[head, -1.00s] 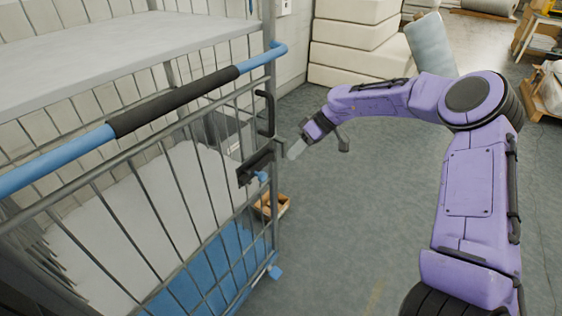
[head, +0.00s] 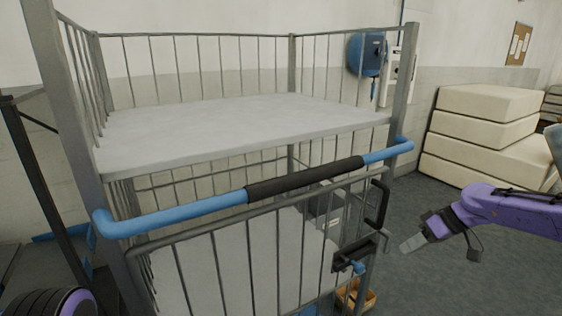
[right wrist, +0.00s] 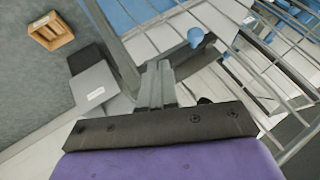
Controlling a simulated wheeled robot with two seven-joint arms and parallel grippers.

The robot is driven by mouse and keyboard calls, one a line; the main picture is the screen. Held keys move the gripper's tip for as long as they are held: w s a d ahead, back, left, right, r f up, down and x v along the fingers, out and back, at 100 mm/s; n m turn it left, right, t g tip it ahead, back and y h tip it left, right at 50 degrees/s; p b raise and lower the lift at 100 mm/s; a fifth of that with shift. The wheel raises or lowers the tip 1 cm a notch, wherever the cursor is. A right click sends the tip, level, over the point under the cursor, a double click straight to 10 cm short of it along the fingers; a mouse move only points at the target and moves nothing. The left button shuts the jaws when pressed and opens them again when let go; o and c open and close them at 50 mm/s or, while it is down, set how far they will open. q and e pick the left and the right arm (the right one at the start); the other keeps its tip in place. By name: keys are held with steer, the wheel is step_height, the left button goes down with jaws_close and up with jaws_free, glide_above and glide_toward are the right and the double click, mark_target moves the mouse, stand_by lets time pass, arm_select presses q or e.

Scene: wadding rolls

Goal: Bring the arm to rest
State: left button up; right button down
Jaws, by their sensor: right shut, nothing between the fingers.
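My right arm (head: 515,212) is purple and comes in from the right edge of the head view. Its gripper (head: 408,245) is shut and empty, held in the air just to the right of the cart's latch. In the right wrist view the right gripper (right wrist: 160,70) shows its two fingers together with nothing between them. The wire-sided cart (head: 400,90) stands in front, with a blue bar and dark grip (head: 305,178) across its front. My left gripper is not in view; only a purple and black part of mine shows at the lower left of the head view.
The latch (head: 357,250) with a blue knob (right wrist: 195,37) is on the gate's right side. A small wooden crate (head: 358,297) is on the floor beside the cart; it also shows in the wrist view (right wrist: 50,31). Cream blocks (head: 480,130) are stacked behind. Floor (head: 415,205) between is clear.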

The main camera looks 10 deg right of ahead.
steer(key=s+a+f+m+h, duration=0.25)
steer(key=a+f, duration=0.25)
steer(key=f, duration=0.5)
steer(key=s+a+f+m+h, duration=0.1)
steer(key=a+f+m, duration=0.25)
steer(key=f, duration=0.55)
steer(key=s+a+f+m+g+h, duration=0.1)
steer(key=s+a+f+m+h, duration=0.2)
steer(key=s+f, duration=0.7)
steer(key=s+f+h, duration=0.1)
steer(key=s+h, duration=0.1)
steer(key=s, duration=0.8)
steer(key=s+f+m+h, duration=0.1)
steer(key=s+h, duration=0.1)
steer(key=s, duration=0.8)
steer(key=shift+s+f+t, duration=0.2)
steer(key=shift+f+t, duration=0.1)
steer(key=shift+f, duration=0.1)
